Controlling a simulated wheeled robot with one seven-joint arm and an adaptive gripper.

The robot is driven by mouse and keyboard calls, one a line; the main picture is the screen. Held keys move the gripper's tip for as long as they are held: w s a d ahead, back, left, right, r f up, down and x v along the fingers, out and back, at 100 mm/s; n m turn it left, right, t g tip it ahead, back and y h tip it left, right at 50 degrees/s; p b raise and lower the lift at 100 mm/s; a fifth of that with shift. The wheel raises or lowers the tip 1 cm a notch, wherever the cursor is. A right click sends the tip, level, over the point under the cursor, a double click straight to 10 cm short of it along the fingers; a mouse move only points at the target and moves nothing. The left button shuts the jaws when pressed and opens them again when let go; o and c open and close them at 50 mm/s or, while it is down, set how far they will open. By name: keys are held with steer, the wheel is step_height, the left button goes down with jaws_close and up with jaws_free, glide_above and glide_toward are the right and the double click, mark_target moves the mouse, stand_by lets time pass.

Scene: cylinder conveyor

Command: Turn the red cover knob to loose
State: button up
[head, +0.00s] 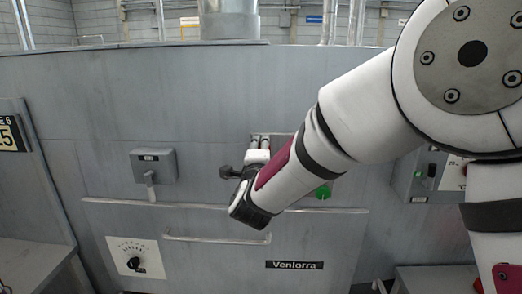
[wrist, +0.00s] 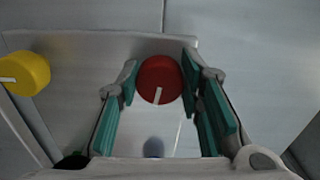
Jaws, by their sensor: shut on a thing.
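The red cover knob (wrist: 160,72) sits on a grey plate in the wrist view, with a white mark pointing down and slightly left. My gripper (wrist: 158,84) has its two teal-padded fingers on either side of the knob, shut on it. In the head view my wrist and forearm cover the red knob, and the gripper itself is mostly hidden at the grey panel.
A yellow knob (wrist: 27,73) is left of the red one. A green knob (head: 323,191) shows right of my wrist. A grey lever box (head: 153,166), a rotary dial (head: 134,263) and a long handle bar (head: 215,240) are on the machine front.

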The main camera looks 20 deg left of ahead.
steer(key=shift+d+f+n+p, duration=0.15)
steer(key=shift+n+p, duration=1.65)
steer(key=shift+n, duration=2.8)
steer(key=shift+d+f+n+p, duration=0.15)
steer(key=shift+n+p, duration=1.65)
steer(key=shift+n, duration=2.8)
steer(key=shift+a, duration=0.1)
steer(key=o, duration=1.2)
steer(key=shift+c, duration=0.2)
steer(key=v, duration=1.2)
